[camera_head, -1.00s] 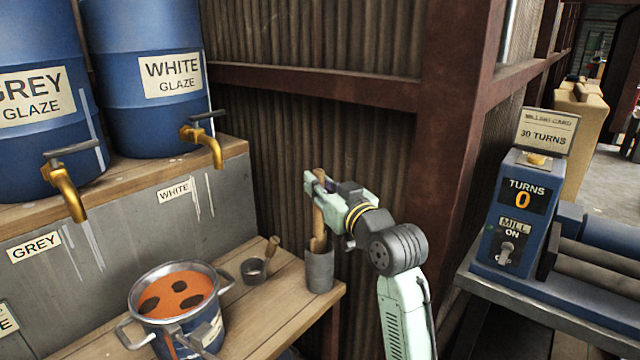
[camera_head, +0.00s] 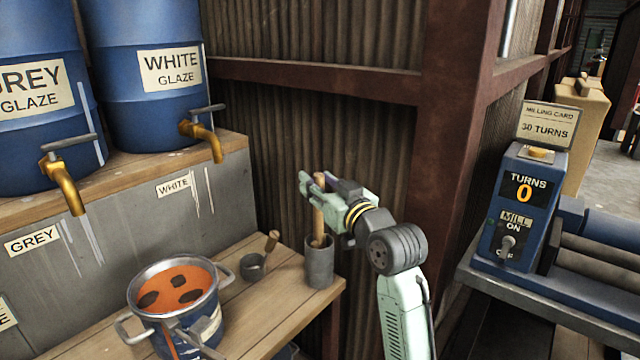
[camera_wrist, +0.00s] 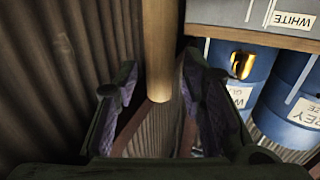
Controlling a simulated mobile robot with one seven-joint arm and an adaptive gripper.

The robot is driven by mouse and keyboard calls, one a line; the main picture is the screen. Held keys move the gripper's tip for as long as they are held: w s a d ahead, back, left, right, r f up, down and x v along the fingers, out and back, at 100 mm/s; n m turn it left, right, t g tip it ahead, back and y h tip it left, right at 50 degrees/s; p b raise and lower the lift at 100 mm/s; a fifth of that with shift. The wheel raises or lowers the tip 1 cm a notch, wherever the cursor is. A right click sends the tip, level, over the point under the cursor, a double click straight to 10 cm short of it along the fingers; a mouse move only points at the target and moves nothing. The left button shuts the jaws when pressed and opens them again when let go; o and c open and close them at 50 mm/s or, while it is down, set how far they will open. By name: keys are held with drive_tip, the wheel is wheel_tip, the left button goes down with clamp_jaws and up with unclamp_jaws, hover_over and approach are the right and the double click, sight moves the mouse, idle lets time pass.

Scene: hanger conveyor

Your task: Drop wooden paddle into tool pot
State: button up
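The wooden paddle (camera_head: 319,232) stands nearly upright in the grey tool pot (camera_head: 320,268), its lower end hidden inside. The pot stands at the right end of the wooden bench. My gripper (camera_head: 320,188) is above the pot, at the upper part of the paddle's handle. In the wrist view, the handle (camera_wrist: 157,50) passes between the fingers of my gripper (camera_wrist: 160,95). The fingers are spread, with a visible gap on each side of the handle.
A blue pot of orange glaze (camera_head: 180,318) and a small grey cup with a wooden handle (camera_head: 253,267) stand on the bench (camera_head: 275,308) to the left. A corrugated wall (camera_head: 275,150) is close behind. A blue mill (camera_head: 512,225) stands at the right.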

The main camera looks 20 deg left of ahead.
drive_tip(key=shift+r, duration=0.35)
drive_tip(key=shift+r+p, duration=0.5)
drive_tip(key=shift+p, duration=0.2)
drive_tip(key=b+v, duration=0.3)
drive_tip(key=v, duration=0.9)
drive_tip(key=shift+f, duration=0.3)
